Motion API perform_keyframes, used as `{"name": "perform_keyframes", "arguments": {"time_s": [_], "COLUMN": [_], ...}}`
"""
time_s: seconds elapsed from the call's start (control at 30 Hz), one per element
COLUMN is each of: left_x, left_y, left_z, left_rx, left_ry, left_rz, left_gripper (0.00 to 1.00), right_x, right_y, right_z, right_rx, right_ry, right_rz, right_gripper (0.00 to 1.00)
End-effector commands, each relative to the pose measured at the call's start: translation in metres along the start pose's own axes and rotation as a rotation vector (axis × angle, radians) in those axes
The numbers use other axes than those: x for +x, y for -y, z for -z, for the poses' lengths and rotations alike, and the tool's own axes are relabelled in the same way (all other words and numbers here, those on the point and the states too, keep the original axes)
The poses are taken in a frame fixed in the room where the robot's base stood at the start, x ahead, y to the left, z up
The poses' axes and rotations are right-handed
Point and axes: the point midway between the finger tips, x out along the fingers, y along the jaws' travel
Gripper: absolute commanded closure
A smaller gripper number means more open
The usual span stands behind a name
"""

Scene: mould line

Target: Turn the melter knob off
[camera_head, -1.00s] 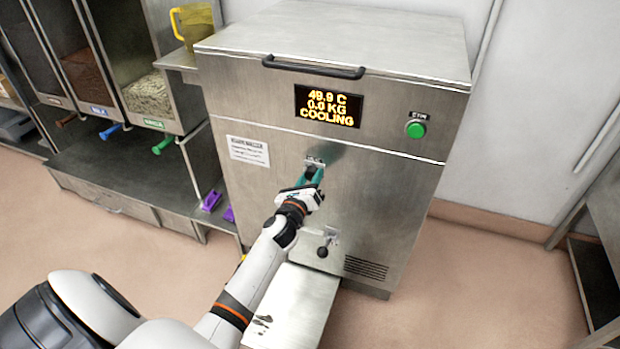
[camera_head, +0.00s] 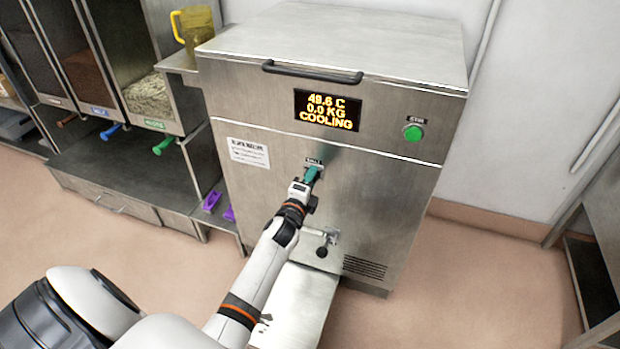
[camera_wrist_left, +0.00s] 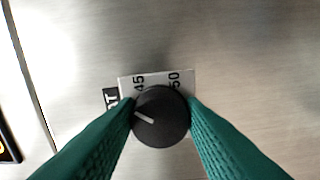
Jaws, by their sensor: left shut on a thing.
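The melter (camera_head: 300,150) is a steel cabinet in the middle of the head view. Its display (camera_head: 327,109) reads 49.6 C, 0.0 KG, COOLING. The black round melter knob (camera_wrist_left: 160,116) sits on its front panel, with a white pointer line aimed left and slightly up. A label plate behind it shows 45 and 50; the rest of the plate is hidden. My left gripper (camera_head: 313,174) reaches the front panel, and its green fingers are shut on the knob from both sides. In the head view the gripper hides the knob. My right gripper is not in view.
A green STIR button (camera_head: 413,132) is at the upper right of the front. A spout with a black lever (camera_head: 323,250) is below my gripper. Bins with coloured handles (camera_head: 163,145) stand left, beside a yellow jug (camera_head: 192,27). The floor right of the melter is clear.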

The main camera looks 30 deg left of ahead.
Motion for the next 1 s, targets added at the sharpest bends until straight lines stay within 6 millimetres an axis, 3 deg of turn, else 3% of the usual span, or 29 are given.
{"name": "perform_keyframes", "arguments": {"time_s": [0.57,1.0], "left_x": [0.0,-0.001], "left_y": [-0.002,-0.002], "left_z": [0.0,0.001], "left_rx": [-0.55,-0.967], "left_ry": [-0.001,-0.002], "left_rz": [0.004,0.005], "left_gripper": [0.87,0.87], "right_x": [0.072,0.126], "right_y": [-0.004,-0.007], "right_z": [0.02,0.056], "right_rx": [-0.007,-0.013], "right_ry": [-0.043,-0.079], "right_rz": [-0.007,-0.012], "right_gripper": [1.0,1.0]}}
